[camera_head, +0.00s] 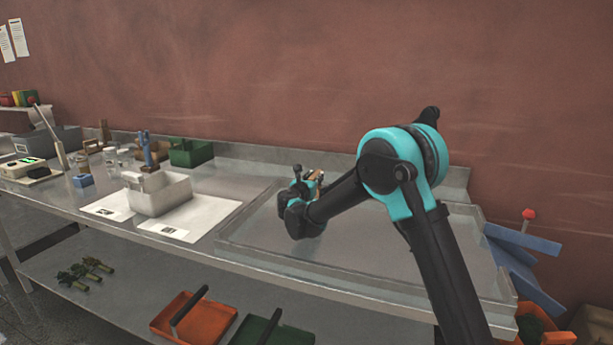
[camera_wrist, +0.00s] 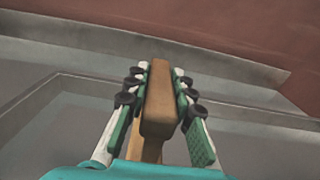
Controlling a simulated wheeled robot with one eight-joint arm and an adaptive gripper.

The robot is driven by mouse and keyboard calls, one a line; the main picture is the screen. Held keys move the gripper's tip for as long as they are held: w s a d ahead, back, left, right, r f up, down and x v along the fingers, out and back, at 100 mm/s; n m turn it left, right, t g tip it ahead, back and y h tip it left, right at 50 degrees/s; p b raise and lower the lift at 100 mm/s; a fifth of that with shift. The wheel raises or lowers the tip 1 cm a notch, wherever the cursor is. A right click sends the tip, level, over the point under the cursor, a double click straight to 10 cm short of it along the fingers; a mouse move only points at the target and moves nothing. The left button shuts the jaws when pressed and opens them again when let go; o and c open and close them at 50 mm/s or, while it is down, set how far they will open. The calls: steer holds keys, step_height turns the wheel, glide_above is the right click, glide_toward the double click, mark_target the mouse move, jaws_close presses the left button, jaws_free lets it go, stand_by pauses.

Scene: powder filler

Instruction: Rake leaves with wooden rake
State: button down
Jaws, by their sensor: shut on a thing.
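My gripper (camera_wrist: 158,105) is shut on a wooden piece (camera_wrist: 159,98), which stands out between the two fingers in the wrist view. It looks like part of the wooden rake, but its full shape and any teeth are hidden. In the head view my gripper (camera_head: 304,188) is above the left part of a shallow metal tray (camera_head: 345,262), and a small tan bit of the wooden piece (camera_head: 318,176) shows beyond it. I cannot make out leaves in the tray from either view.
A pale box (camera_head: 160,196) stands on white sheets left of the tray. A green box (camera_head: 190,153) is behind it. Orange (camera_head: 190,318) and green (camera_head: 268,333) trays sit on the lower shelf. Blue angled panels (camera_head: 522,262) stand at the right. The brown wall (camera_head: 290,80) is behind the bench.

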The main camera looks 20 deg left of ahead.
steer(key=s+d, duration=0.4)
steer(key=d, duration=1.4)
steer(key=s+d, duration=0.4)
steer(key=d, duration=1.4)
steer(key=s+d, duration=0.3)
steer(key=d, duration=1.5)
step_height(320, 180, up, 6)
steer(key=shift+s+r, duration=0.2)
steer(key=shift+s, duration=0.05)
steer(key=shift+d, duration=0.1)
